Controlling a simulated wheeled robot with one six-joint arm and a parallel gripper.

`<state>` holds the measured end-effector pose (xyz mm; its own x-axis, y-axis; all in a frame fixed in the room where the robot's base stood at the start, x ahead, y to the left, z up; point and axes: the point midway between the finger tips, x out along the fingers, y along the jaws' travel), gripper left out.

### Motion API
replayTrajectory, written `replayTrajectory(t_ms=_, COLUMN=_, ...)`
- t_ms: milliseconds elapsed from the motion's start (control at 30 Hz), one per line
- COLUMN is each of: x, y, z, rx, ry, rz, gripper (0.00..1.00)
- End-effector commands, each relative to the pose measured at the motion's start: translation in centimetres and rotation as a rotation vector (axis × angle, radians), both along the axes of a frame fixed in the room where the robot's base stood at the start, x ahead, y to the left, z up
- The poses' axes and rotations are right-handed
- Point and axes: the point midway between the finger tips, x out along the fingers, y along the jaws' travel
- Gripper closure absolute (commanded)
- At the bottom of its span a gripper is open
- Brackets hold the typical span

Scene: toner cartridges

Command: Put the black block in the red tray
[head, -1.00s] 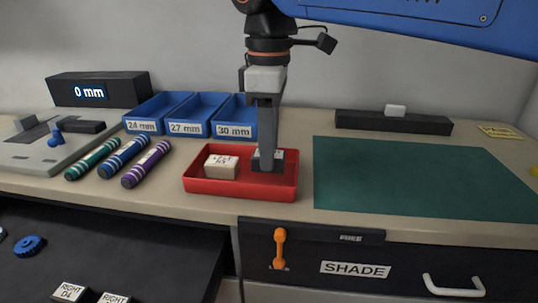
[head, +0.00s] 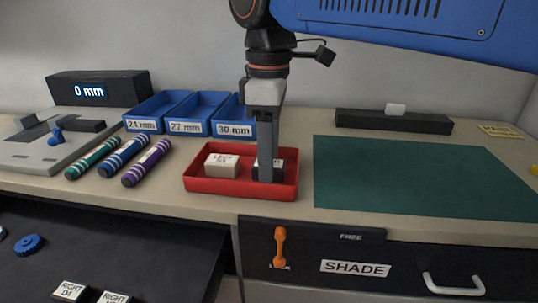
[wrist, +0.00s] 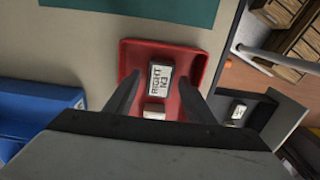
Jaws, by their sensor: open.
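The red tray (head: 192,184) stands on the bench; it also shows in the wrist view (wrist: 175,48). The black block, with a white label on top, sits in the tray's right part in the head view (head: 278,172). In the wrist view the black block (wrist: 161,78) lies between the fingertips, its label reading RIGHT N3. My gripper (head: 265,179) is open and low over the tray, one finger partly hiding the block. In the wrist view both fingers of my gripper (wrist: 158,92) stand apart with gaps beside the block.
A white block (head: 222,165) sits in the tray's left part. Blue bins (head: 190,128) stand behind, striped cylinders (head: 121,158) to the left. A green mat (head: 415,175) lies clear to the right. A drawer front (head: 355,269) is below the bench edge.

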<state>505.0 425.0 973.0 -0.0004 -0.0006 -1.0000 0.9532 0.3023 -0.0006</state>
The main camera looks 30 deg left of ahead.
Motion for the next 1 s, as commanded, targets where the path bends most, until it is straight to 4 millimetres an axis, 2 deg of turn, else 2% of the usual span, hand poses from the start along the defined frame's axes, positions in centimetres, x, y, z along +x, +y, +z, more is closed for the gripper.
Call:
replayTrajectory(t_ms=167, x=0.0, y=0.1, z=2.1, rx=0.003, ry=-0.001, rz=0.0, gripper=0.51)
replayTrajectory(t_ms=400, x=0.0, y=0.1, z=6.8, rx=0.004, ry=-0.002, rz=0.0, gripper=0.51)
replayTrajectory(t_ms=600, x=0.0, y=0.1, z=10.0, rx=0.001, ry=-0.001, rz=0.0, gripper=0.51)
replayTrajectory(t_ms=800, x=0.0, y=0.0, z=11.7, rx=0.001, ry=-0.001, rz=0.0, gripper=0.51)
replayTrajectory(t_ms=1000, x=0.0, y=0.0, z=12.0, rx=0.0, ry=0.0, rz=0.0, gripper=0.51)
